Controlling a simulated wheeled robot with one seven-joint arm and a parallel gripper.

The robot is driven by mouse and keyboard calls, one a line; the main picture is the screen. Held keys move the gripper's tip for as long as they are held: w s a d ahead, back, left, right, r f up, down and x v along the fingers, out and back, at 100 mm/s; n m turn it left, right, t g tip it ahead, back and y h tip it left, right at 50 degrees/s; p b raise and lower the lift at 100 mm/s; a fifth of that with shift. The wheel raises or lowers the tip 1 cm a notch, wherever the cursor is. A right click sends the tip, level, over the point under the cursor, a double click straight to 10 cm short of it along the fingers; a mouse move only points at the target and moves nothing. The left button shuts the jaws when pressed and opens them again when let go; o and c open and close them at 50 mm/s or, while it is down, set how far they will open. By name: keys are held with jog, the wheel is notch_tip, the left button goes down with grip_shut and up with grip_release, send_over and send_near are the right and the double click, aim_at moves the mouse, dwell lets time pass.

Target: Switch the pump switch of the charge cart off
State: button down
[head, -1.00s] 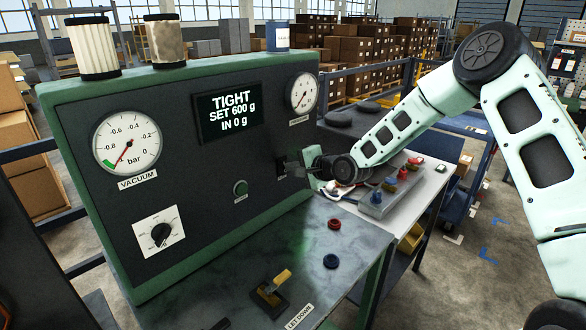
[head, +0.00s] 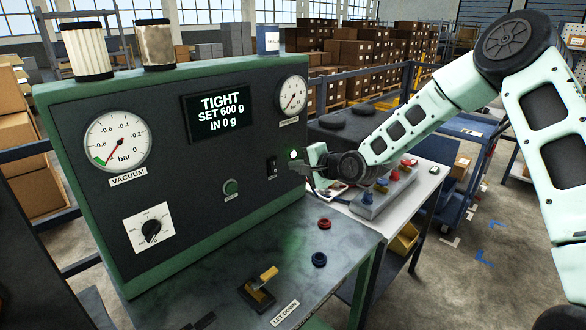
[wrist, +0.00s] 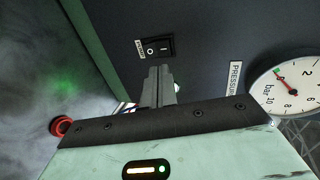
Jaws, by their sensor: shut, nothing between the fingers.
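The charge cart's dark panel (head: 185,180) fills the left of the head view. Its pump switch (head: 271,168) is a small black rocker low on the panel's right side. In the wrist view the switch (wrist: 157,47) shows white O and I marks, with a small label at its left end. I cannot tell surely which side is pressed in. My gripper (head: 295,167) is shut and empty, just right of the switch in the head view. In the wrist view my closed fingertips (wrist: 158,72) point at the switch, with a visible gap.
The display (head: 219,111) reads TIGHT, SET 600 g, IN 0 g. A green button (head: 231,188) is left of the switch, the pressure gauge (head: 292,96) above. Red (head: 324,223) and blue (head: 319,259) rings and a yellow-handled lever (head: 262,284) are on the bench below.

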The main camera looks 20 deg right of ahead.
jog(key=b+v, duration=0.1)
jog(key=v, duration=0.6)
jog(key=shift+d+r, duration=0.15)
jog(key=shift+r, duration=0.1)
jog(key=shift+s, duration=0.15)
